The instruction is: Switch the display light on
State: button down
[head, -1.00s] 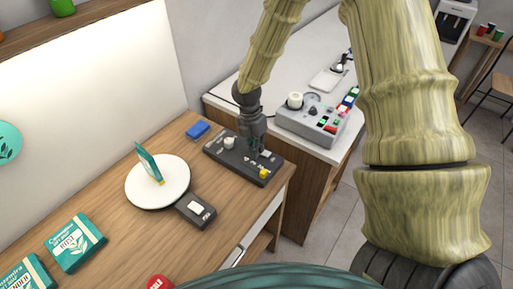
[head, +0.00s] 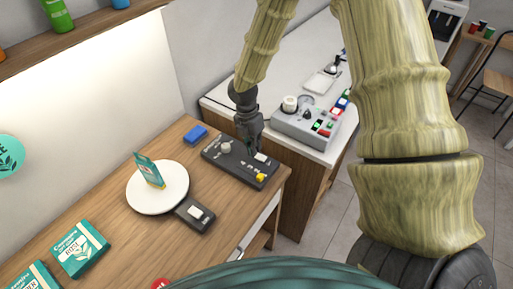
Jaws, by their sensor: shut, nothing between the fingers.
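A dark control panel (head: 225,167) lies on the wooden counter. It carries a white round knob (head: 226,147), a pale switch (head: 261,158) and a yellow control (head: 260,177). My gripper (head: 253,150) points down over the panel, shut and empty, with its tips close beside the pale switch. I cannot tell whether the tips touch the panel. Which control belongs to the display light cannot be read. The wall behind the counter (head: 90,95) looks bright.
A white round plate (head: 140,200) bears a green packet (head: 150,171); a dark box with a white switch (head: 195,212) adjoins it. A blue block (head: 195,134) lies behind the panel. A grey device (head: 300,126) stands on the white counter.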

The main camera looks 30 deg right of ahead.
jog(key=shift+w+r+b, duration=0.2)
jog(key=shift+r+b, duration=0.1)
jog(key=shift+r, duration=0.15)
notch_tip(320, 180, up, 10)
jog(key=w+b, duration=0.1)
jog(key=b, duration=0.1)
jog(key=shift+w+a+f+b, duration=0.2)
jog(key=shift+a+b, duration=0.1)
jog(key=shift+b, duration=0.05)
